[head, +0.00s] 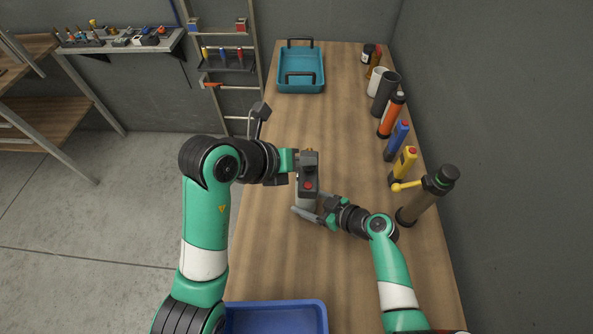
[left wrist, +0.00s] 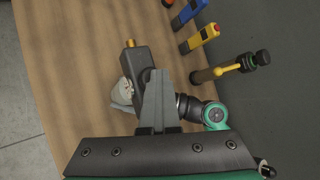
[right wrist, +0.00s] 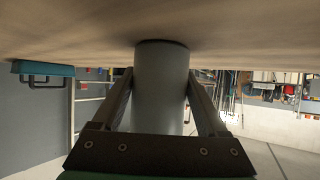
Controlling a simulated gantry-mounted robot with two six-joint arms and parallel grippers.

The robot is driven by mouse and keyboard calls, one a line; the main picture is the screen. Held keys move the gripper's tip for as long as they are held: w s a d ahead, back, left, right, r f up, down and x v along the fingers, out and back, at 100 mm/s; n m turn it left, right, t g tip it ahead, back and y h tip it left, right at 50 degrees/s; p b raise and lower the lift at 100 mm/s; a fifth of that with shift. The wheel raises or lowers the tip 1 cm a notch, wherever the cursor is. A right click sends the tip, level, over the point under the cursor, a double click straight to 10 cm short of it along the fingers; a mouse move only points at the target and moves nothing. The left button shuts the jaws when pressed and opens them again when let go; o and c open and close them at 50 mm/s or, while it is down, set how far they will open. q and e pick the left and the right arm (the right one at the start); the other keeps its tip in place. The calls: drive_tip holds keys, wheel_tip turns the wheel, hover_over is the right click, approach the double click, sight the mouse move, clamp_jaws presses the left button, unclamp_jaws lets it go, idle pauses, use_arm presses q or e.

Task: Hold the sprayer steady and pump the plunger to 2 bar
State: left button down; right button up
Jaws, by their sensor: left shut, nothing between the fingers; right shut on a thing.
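The sprayer (head: 306,203) stands upright on the bench, with a grey round body, a dark head and a brass tip at its far end. In the left wrist view the dark head (left wrist: 128,62) shows beside my left fingers. My right gripper (head: 308,211) is shut around the grey body, which fills the space between its fingers in the right wrist view (right wrist: 161,90). My left gripper (left wrist: 157,75) is shut and empty over the sprayer's head; I cannot tell whether it touches. The plunger is not clearly visible, and no pressure reading is legible.
A teal tray (head: 301,88) stands at the far end of the wooden bench (head: 275,260), and a blue bin (head: 275,304) at the near end. Along the wall stand a yellow tool (head: 405,163), a blue one (head: 397,140) and a dark cylinder with a yellow lever (head: 420,205).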

use_arm(q)
drive_tip(key=shift+s+a+r, duration=0.1)
drive_tip(key=shift+s+r, duration=0.1)
drive_tip(key=shift+r, duration=0.95)
drive_tip(key=shift+s+r, duration=0.15)
drive_tip(key=shift+r, duration=1.05)
idle(1.1)
